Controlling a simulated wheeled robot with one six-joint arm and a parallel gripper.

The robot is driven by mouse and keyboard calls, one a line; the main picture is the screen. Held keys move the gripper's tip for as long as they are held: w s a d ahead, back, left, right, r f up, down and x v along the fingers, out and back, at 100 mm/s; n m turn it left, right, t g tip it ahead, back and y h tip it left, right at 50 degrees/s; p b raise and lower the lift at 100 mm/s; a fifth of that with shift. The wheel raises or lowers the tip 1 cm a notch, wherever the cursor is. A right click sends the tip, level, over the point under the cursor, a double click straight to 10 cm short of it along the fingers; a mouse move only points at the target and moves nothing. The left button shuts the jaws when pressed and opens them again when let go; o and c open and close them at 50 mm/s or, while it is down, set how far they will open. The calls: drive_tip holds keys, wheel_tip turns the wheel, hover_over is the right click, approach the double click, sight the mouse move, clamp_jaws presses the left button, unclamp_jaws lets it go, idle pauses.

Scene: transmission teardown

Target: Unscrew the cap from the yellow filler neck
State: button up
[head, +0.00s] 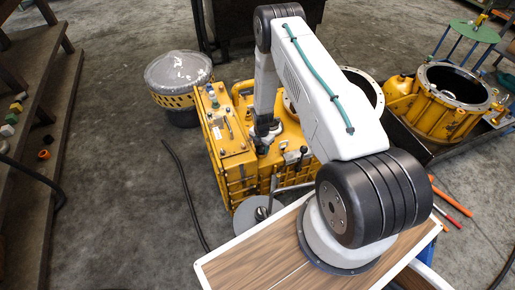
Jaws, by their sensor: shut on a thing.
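The yellow transmission housing (236,163) stands on the floor at the middle of the head view, with a control panel on its left side. My gripper (262,146) points down over the housing top, just right of that panel. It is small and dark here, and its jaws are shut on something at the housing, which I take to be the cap. The cap and the yellow filler neck are mostly hidden by my gripper and arm, so I cannot tell how the cap sits on the neck.
A grey-topped drum with a yellow band (180,74) stands left of the housing. A yellow ring-shaped casing (440,105) sits in a dark tray at right. Wooden shelves (38,150) line the left edge. A black cable (183,185) lies on otherwise open floor.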

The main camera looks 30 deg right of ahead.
sight(261, 148)
drive_tip(key=shift+w+r+n, duration=0.15)
drive_tip(key=shift+w+n, duration=0.3)
drive_tip(key=shift+n, duration=0.75)
drive_tip(key=o, duration=0.9)
drive_tip(key=shift+n, duration=0.5)
drive_tip(key=o, duration=0.5)
drive_tip(key=shift+s, duration=0.1)
drive_tip(key=shift+c, duration=0.2)
drive_tip(key=o, duration=0.5)
drive_tip(key=shift+s+a, duration=0.15)
drive_tip(key=shift+s, duration=0.1)
drive_tip(key=shift+a+r, duration=0.1)
drive_tip(key=shift+r, duration=0.75)
drive_tip(key=shift+c, duration=0.2)
drive_tip(key=shift+r, duration=1.55)
